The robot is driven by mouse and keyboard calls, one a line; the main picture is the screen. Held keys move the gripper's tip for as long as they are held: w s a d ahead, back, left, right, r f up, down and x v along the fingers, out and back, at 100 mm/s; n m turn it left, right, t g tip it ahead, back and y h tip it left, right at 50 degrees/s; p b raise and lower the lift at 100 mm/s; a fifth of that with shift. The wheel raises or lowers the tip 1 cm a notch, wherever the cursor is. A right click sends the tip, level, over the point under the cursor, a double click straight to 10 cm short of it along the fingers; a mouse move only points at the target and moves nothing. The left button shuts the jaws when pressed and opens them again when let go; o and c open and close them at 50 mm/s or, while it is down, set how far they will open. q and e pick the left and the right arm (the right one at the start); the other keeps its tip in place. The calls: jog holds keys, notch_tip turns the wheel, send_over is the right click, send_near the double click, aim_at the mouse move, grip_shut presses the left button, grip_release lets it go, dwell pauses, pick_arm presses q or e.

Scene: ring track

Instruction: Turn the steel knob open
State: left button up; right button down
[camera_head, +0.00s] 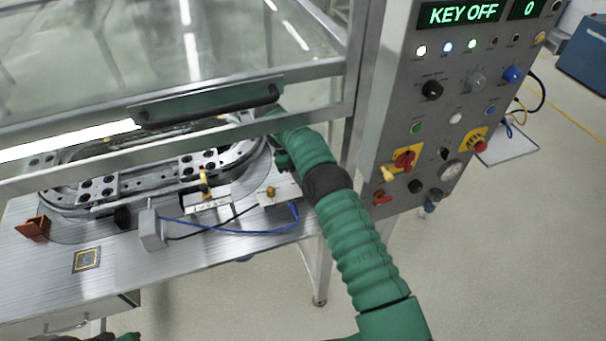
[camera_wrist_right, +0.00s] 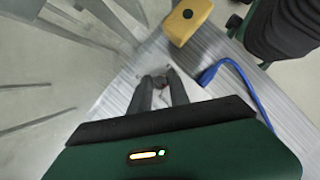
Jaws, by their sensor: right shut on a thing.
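My right arm reaches up over the bench in the head view; its gripper is hidden there. In the right wrist view my right gripper (camera_wrist_right: 159,88) is shut, its two dark fingers closing on a small thing above a pale plate. The fingers mostly cover this thing, and I cannot tell whether it is the steel knob. In the head view a grey knob (camera_head: 475,80) stands on the control panel (camera_head: 440,122), away from my right arm. At the bottom left edge only a sliver of green and dark parts shows; my left gripper is not visible.
The ring track (camera_head: 75,197) lies on the metal bench (camera_head: 190,262) under a framed guard with a dark handle (camera_head: 205,105). A blue cable (camera_head: 240,231) crosses the bench front; it also shows in the right wrist view (camera_wrist_right: 235,75), near a yellow box (camera_wrist_right: 187,20).

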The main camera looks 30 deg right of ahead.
jog(key=shift+w+r, duration=0.15)
jog(key=c, duration=1.7)
grip_release()
jog(key=o, duration=0.5)
jog(key=shift+c, duration=0.2)
